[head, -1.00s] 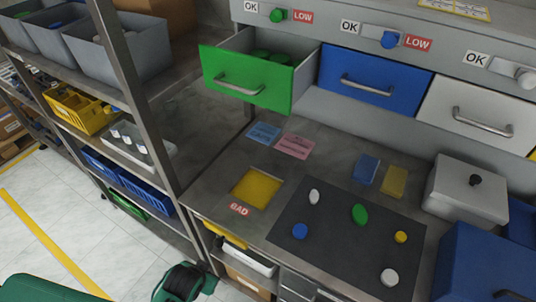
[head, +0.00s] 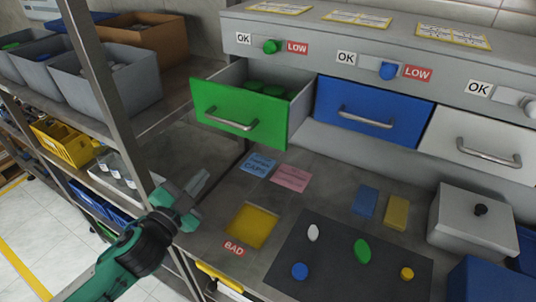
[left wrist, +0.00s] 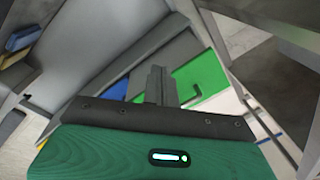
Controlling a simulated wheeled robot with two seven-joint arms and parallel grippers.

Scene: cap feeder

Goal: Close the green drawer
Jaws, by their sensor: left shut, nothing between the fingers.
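The green drawer (head: 238,112) stands pulled out from the grey cabinet at the upper middle of the head view. Its metal handle (head: 231,120) is on the front, and green caps (head: 268,90) lie inside. The drawer front also shows in the left wrist view (left wrist: 203,76). My left gripper (head: 192,192) is shut and empty, below and to the left of the drawer, apart from it, near the shelf post. My right gripper is not in view.
The blue drawer (head: 372,118) and the white drawer (head: 472,145) are beside it, apparently shut. A shelf post (head: 110,95) stands left of the counter. A dark mat (head: 335,262) holds several caps. A lidded grey box (head: 472,228) stands at the right.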

